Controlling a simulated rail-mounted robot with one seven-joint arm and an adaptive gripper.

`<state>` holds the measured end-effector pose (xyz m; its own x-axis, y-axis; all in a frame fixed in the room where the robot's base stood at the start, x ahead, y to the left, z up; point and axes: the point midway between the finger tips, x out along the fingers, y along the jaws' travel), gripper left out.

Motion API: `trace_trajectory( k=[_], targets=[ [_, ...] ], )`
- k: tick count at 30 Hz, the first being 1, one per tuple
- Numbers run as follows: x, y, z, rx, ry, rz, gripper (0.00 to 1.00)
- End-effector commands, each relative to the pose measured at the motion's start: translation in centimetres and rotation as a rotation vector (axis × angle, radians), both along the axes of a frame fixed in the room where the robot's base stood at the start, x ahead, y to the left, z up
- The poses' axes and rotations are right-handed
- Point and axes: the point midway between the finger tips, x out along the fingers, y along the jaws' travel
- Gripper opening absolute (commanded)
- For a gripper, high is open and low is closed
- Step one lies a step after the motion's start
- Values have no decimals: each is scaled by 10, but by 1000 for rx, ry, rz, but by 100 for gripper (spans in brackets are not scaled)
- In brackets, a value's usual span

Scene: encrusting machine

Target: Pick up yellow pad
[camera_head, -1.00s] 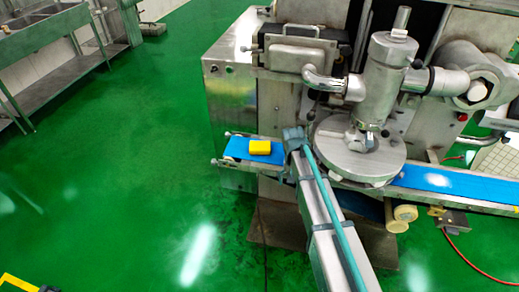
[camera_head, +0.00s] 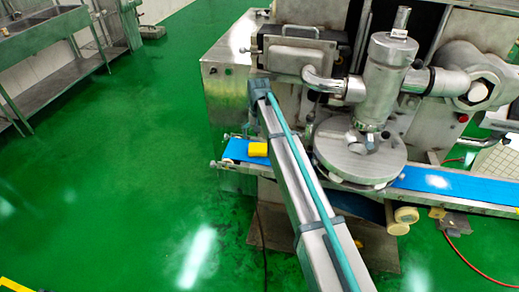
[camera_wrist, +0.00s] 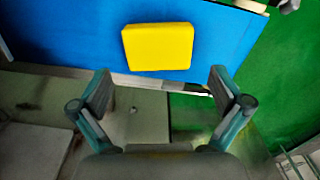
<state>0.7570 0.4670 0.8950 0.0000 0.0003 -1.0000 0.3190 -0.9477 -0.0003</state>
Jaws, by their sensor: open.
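The yellow pad (camera_head: 257,149) lies flat on the left end of the blue conveyor belt (camera_head: 235,149). In the wrist view the yellow pad (camera_wrist: 158,46) shows whole on the blue belt (camera_wrist: 70,35), near the belt's edge. My gripper (camera_wrist: 159,84) is open and empty. Its two fingers are spread wider than the pad, and the pad appears beyond the fingertips, between their lines. In the head view my arm reaches up beside the pad, and the gripper itself is hidden there.
The metal encrusting machine (camera_head: 225,85) stands behind the belt. A round metal plate (camera_head: 358,157) and an upright cylinder (camera_head: 391,80) are to the right of the pad. The green floor (camera_head: 120,160) is clear on the left. A metal sink bench (camera_head: 60,55) stands at the far left.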

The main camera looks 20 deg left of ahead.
Motion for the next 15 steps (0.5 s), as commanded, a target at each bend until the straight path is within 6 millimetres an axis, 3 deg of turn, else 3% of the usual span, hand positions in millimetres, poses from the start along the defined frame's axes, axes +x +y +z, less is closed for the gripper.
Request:
trace_trajectory(
  k=[8,15],
  targets=[
    [1,0,-17,0,0,0,100],
    [3,-1,-45,-2,3,0,100]
  ],
)
